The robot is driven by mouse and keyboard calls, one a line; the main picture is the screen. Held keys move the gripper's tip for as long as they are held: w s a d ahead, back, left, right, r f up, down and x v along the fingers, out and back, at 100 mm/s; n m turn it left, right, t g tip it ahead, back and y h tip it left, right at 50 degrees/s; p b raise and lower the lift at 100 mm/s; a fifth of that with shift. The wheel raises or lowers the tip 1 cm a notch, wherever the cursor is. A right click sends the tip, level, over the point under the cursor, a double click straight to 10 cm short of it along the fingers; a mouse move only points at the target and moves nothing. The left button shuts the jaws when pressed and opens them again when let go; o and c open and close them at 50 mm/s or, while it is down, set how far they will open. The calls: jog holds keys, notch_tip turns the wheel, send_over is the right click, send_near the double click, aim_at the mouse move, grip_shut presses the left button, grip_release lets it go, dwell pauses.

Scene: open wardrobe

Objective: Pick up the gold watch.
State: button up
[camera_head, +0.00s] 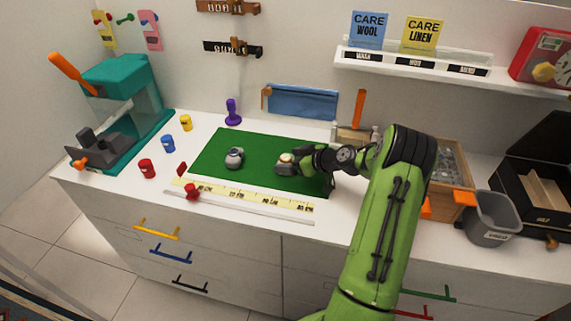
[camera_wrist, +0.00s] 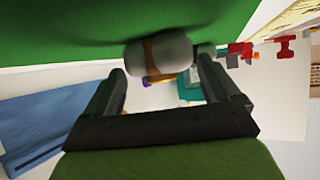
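The gold watch (camera_head: 286,158) appears as a gold-brown band around a pale cushion on the green mat (camera_head: 215,143). It also shows in the wrist view (camera_wrist: 149,54), at the fingertips and roughly between them. My gripper (camera_head: 293,163) is low over the mat, at the right side of the watch. In the wrist view my gripper (camera_wrist: 162,67) is open, with its two fingers apart on either side of the cushion. I cannot tell whether either finger touches it. A second watch, dark on a pale cushion (camera_head: 234,158), sits to the left on the mat.
A ruler strip (camera_head: 245,199) runs along the mat's front edge. Red (camera_head: 147,168), blue (camera_head: 168,143) and yellow (camera_head: 186,122) pieces stand left of the mat, near a teal press (camera_head: 120,90). A wooden box (camera_head: 452,175) and grey bin (camera_head: 493,218) stand to the right.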

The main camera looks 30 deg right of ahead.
jog(key=shift+c, duration=0.8)
